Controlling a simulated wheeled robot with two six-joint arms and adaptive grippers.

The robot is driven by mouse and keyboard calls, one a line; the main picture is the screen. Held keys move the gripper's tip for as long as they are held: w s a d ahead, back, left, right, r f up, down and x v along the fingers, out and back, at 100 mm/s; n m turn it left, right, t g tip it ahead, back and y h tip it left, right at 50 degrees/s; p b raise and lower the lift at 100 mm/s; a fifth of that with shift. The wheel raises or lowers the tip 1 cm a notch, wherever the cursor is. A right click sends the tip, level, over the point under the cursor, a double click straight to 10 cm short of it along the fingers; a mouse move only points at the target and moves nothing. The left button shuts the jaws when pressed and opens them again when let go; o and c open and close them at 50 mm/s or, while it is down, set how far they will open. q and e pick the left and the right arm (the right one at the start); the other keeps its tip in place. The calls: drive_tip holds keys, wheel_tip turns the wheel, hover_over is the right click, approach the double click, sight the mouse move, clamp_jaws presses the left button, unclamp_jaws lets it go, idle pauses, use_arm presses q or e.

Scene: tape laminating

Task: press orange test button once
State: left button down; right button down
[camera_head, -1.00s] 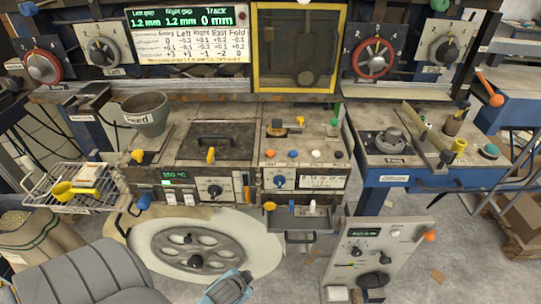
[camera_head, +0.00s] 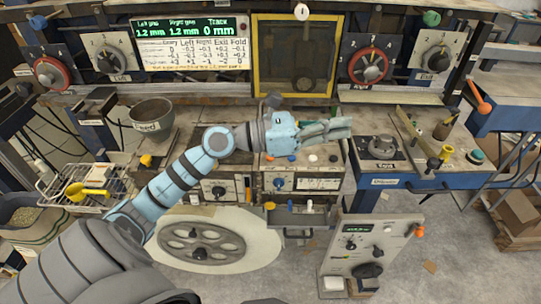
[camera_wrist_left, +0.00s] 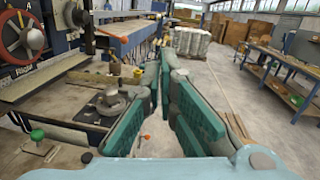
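I cannot read which is the test button. My left gripper (camera_head: 347,127) is stretched to the right above this console. In the left wrist view its two green-padded fingers (camera_wrist_left: 165,68) are a little apart, with floor visible between them and nothing held. My right gripper is not in view.
A lower right panel (camera_head: 385,245) carries an orange knob (camera_head: 417,230). A funnel (camera_head: 151,114) and a wire basket (camera_head: 105,200) stand left. A blue-framed table (camera_head: 400,183) is to the right. A display (camera_head: 190,45) is behind the console.

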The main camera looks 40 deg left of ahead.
use_arm(q)
drive_tip(key=a+f+m+g+y, duration=0.2)
drive_tip(key=a+y, duration=0.3)
drive_tip(key=a, duration=0.3)
drive_tip(key=w+a+f+m+g+y, duration=0.1)
drive_tip(key=a+f+m+g+y, duration=0.1)
drive_tip(key=a+f+y, duration=0.3)
drive_tip(key=a+y, duration=0.1)
drive_tip(key=a, duration=0.3)
drive_tip(key=shift+w+a+m, duration=0.15)
drive_tip(key=shift+w+m, duration=0.15)
wheel_tip(320, 180, down, 9)
drive_tip(key=b, duration=0.7)
drive_tip(key=shift+w, duration=0.1)
drive_tip(key=shift+f+b, duration=0.4)
drive_tip(key=shift+b, duration=0.2)
